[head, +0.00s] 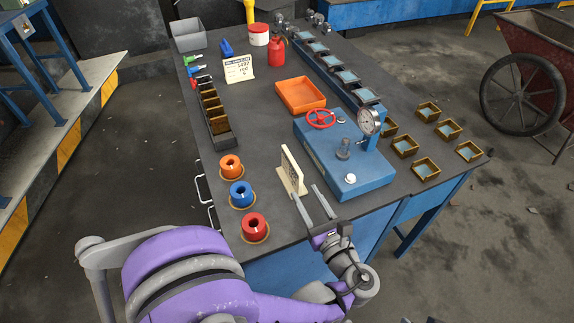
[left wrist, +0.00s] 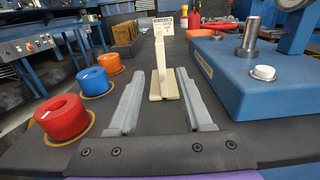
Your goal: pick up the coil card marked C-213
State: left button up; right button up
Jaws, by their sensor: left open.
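A cream coil card (head: 290,170) stands upright on a small base near the front of the table; its face is too oblique to read. In the left wrist view this card (left wrist: 160,58) is almost edge-on. My left gripper (head: 304,191) is open and empty, just in front of the card. In the left wrist view its two fingers (left wrist: 159,76) point toward the card, with the card's base between them in the picture; contact is not clear. A second card (head: 239,69) stands at the back, with print that seems to include 1492. No C-213 mark is legible. My right gripper is not in view.
A blue press block (head: 345,183) with a gauge (head: 369,122) stands close right of the card. Orange, blue and red coils (head: 254,225) lie to the left. An orange tray (head: 301,96) and a dark partitioned rack (head: 219,134) stand farther back. Bare table separates coils and card.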

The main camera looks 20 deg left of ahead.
aim_at(292, 169)
pick_arm(q)
jog(key=x, duration=1)
jog(key=shift+w+p, duration=0.1)
jog(key=shift+p, duration=0.2)
grip_shut()
